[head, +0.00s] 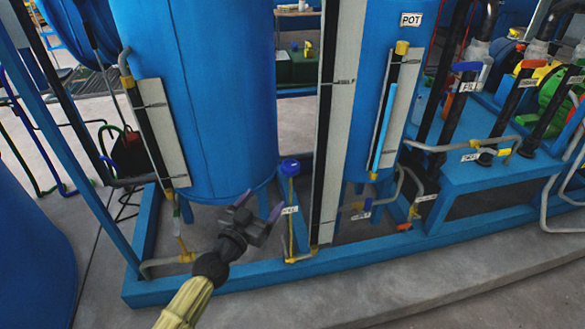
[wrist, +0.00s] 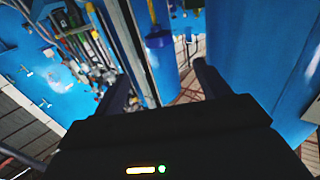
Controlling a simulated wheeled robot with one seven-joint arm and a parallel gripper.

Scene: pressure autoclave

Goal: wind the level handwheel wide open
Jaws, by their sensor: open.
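A small blue handwheel (head: 290,167) tops a thin yellow upright stem, with a white tag below it too small to read surely. I cannot confirm from the tag that it is the level handwheel. My gripper (head: 259,206) is open and empty, to the left of the stem and lower than the wheel in the head view. In the wrist view, a blue round knob on a yellow stem (wrist: 158,40) appears beyond the fingertips (wrist: 163,82), between the two fingers and apart from them. It looks like the same wheel.
A large blue tank (head: 200,90) stands behind my gripper. A second blue tank with the POT tag (head: 411,19) is to the right, past a tall black and white gauge strip (head: 330,120). A blue base frame (head: 230,282) runs along the floor. Tagged valves and pipes crowd the right.

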